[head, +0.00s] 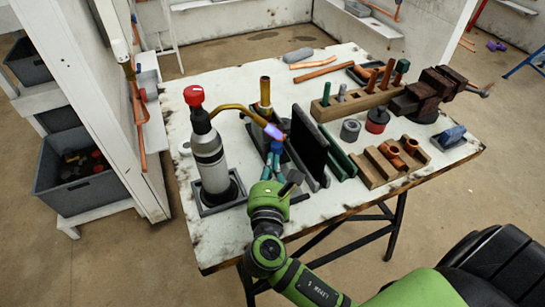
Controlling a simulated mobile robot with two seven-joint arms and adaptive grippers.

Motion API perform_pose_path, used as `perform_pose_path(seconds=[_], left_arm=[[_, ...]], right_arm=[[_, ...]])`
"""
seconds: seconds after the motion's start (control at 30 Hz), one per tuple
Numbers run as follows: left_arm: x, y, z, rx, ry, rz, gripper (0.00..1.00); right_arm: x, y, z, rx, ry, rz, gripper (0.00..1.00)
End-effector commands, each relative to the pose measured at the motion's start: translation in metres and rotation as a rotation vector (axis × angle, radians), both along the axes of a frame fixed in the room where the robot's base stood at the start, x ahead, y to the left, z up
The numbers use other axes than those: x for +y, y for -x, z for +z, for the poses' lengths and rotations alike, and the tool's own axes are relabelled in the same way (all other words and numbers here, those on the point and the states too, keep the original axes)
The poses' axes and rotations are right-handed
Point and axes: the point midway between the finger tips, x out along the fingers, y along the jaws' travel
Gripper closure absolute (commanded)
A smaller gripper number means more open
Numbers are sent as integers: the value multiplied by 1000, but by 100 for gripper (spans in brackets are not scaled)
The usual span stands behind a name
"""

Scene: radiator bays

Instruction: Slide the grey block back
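A grey block (297,55) with rounded edges lies near the back edge of the worktable (225,85), beside some copper pieces. My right arm comes in from the lower right, and my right gripper (291,182) is over the table's front part, beside the torch's grey tray. The gripper is small, dark and partly hidden by my green wrist, so I cannot tell how its fingers stand. It is well short of the grey block. My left gripper is not in view.
A torch with a red-capped cylinder (208,150) stands left of my gripper, its tip glowing. A dark upright panel (309,143) stands right of it. A wooden rack (350,102), a rusty vise (432,92) and a slotted wood block (388,163) fill the right.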

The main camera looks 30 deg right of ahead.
Motion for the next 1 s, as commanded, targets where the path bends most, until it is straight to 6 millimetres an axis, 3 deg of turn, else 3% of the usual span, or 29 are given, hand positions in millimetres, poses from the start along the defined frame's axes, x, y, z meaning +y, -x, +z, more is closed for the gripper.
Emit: perform_pose_path(seconds=[0.57,0.83,1.0], left_arm=[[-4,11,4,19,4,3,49],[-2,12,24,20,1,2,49],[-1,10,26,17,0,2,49]], right_arm=[[-6,-13,1,1,1,-1,100],[-8,-51,3,-1,2,-1,100],[-9,-61,1,-1,0,-1,100]])
